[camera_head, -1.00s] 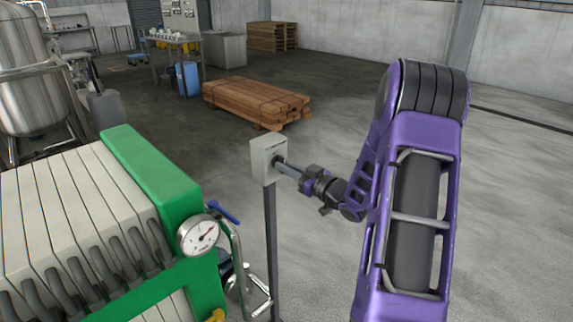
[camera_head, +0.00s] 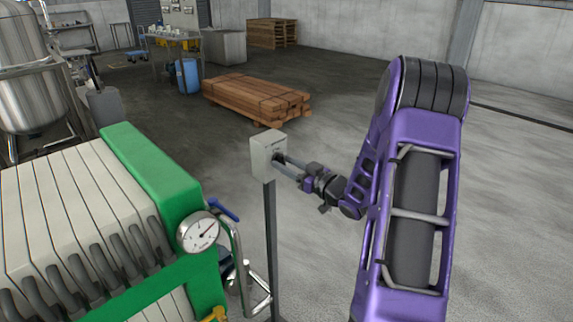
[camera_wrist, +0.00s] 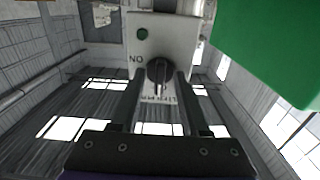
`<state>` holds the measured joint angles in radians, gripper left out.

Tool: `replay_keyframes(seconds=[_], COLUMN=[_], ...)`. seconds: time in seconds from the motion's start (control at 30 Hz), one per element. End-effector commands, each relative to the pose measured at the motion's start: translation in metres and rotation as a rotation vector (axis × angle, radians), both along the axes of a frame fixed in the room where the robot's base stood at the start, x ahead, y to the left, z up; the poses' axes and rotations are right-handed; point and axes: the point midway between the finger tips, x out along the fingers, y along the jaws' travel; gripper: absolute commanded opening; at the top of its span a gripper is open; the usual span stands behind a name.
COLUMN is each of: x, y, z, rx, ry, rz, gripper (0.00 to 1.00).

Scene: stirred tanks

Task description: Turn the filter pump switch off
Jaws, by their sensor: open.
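The filter pump switch is a pale grey box (camera_head: 268,157) on a thin dark post, right of the green filter press. In the wrist view its face (camera_wrist: 178,35) shows a dark round knob (camera_wrist: 158,72), a green round spot and upside-down lettering with ON at the left. My gripper (camera_head: 280,158) reaches the box's front from the right. In the wrist view my gripper (camera_wrist: 159,78) is open, with one finger on each side of the knob. I cannot tell whether the fingers touch it. The knob's exact setting is unclear.
The green filter press (camera_head: 150,170) with its pale plates and a round gauge (camera_head: 198,232) stands close at the left. A bent metal pipe (camera_head: 240,265) is near the post. A timber stack (camera_head: 255,98) lies behind. The floor at the right is open.

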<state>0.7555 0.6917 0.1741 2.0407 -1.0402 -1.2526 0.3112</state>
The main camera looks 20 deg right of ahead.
Motion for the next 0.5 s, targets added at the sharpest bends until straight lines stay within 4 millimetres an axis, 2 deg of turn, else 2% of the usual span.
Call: replay_keyframes(seconds=[0.13,0.23,0.5], x=[-0.006,-0.019,-0.079], y=[-0.003,-0.008,-0.03], z=[0.0,0.0,0.0], rx=[-0.001,-0.001,-0.001], ry=[0.0,0.001,0.002], rz=[-0.002,-0.003,-0.005], gripper=[0.45,0.45,0.45])
